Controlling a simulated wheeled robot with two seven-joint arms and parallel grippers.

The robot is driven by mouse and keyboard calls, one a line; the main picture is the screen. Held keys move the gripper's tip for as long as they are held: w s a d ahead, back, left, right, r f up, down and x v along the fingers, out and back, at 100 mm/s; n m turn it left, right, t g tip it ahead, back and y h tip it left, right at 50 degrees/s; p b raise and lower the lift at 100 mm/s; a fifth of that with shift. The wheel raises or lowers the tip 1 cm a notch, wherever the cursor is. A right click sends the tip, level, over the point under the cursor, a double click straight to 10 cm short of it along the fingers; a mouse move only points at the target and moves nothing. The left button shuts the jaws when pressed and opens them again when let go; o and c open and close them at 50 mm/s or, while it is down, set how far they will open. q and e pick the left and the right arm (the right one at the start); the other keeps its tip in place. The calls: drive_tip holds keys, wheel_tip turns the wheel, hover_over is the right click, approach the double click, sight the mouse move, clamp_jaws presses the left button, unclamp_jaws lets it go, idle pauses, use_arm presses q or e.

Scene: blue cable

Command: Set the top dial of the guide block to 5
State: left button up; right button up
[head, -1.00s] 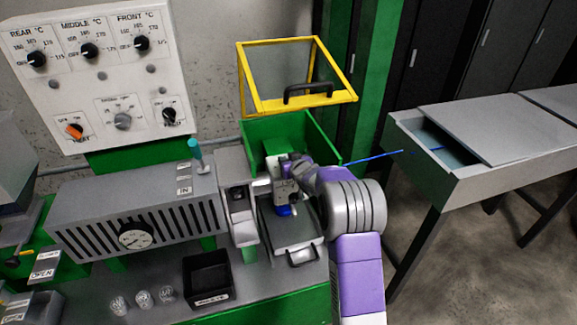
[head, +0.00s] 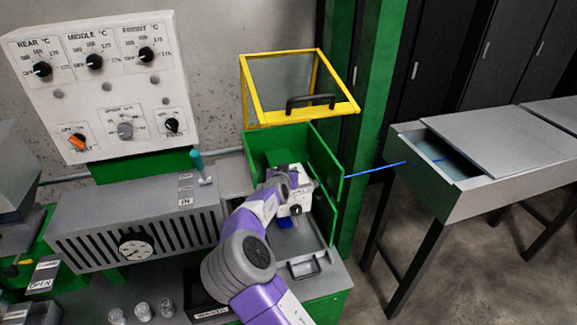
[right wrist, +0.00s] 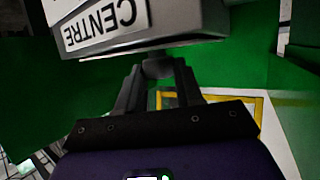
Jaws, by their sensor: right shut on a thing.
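The guide block (head: 300,198) is a small white box inside the green-walled bay, with a blue part (head: 285,224) under it. In the right wrist view the block (right wrist: 110,25) shows large, with an upside-down "CENTRE" label. My right gripper (right wrist: 157,76) is shut on a small dark round knob (right wrist: 158,67) at the block's edge. In the head view my purple and grey right arm reaches up to the block from below, and its hand hides part of it. I cannot read any dial number. My left gripper is not in view.
Green walls (head: 322,165) stand close around the block, below a raised yellow-framed guard (head: 300,88). A blue cable (head: 375,170) runs right to a grey trough (head: 470,185). A panel with knobs (head: 100,85) and a grey barrel housing (head: 135,222) stand left.

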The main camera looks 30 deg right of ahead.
drive_tip(key=shift+a+f+m+g+h+p, duration=0.1)
drive_tip(key=shift+m+g+h+p, duration=0.4)
drive_tip(key=shift+m+g+p, duration=0.45)
drive_tip(key=o, duration=1)
drive_tip(key=shift+o, duration=0.2)
drive_tip(key=shift+t, duration=0.25)
drive_tip(key=p+v, duration=0.1)
drive_tip(key=v, duration=0.6)
drive_tip(key=shift+a, duration=0.2)
drive_tip(key=shift+s, duration=0.1)
